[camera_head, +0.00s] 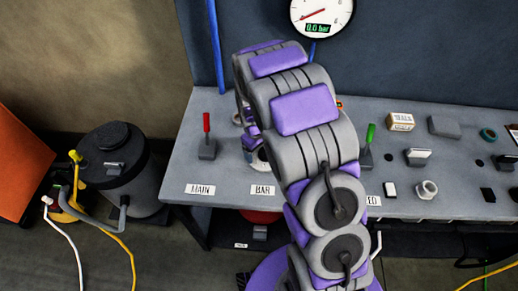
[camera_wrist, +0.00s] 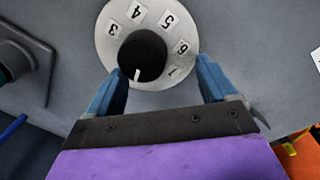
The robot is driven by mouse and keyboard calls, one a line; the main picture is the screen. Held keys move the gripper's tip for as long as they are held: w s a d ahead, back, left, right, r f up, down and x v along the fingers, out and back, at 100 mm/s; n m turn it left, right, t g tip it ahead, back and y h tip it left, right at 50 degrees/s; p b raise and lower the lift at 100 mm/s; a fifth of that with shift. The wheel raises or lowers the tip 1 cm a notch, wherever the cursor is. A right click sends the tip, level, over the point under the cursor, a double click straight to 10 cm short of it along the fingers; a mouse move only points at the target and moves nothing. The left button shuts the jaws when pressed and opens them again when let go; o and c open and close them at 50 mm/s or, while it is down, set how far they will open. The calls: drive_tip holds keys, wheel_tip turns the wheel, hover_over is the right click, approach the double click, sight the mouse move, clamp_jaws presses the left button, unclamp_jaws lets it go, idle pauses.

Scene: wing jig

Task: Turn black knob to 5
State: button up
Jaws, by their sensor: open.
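The black knob (camera_wrist: 142,57) sits on a round pale dial plate (camera_wrist: 105,48) in the wrist view. The knob's white pointer mark faces the bottom of the picture, away from 5. My gripper (camera_wrist: 161,72) is open, its blue fingers apart on either side of the knob's lower part, with nothing clearly gripped.
A round gauge (camera_head: 321,14) reads 0.0 bar on the wall. A red lever (camera_head: 207,137) stands left by the MAIN label (camera_head: 200,189), a green lever (camera_head: 368,147) right of my arm. Small parts lie on the right of the grey bench (camera_head: 455,195).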

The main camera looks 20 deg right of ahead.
drive_tip(key=d, duration=0.3)
drive_tip(key=shift+s+d+r+y, duration=0.15)
drive_tip(key=shift+s+d+y, duration=0.05)
drive_tip(key=shift+s+y, duration=0.1)
drive_tip(key=c, duration=0.4)
drive_tip(key=shift+c, duration=1)
drive_tip(key=shift+w+a, duration=0.2)
drive_tip(key=shift+a, duration=0.7)
drive_tip(key=c, duration=0.4)
drive_tip(key=shift+d, duration=0.2)
drive_tip(key=shift+s, duration=0.1)
drive_tip(key=shift+s, duration=0.15)
drive_tip(key=shift+m, duration=0.3)
drive_tip(key=shift+m+p, duration=0.5)
drive_tip(key=shift+m, duration=0.6)
drive_tip(key=shift+c, duration=0.2)
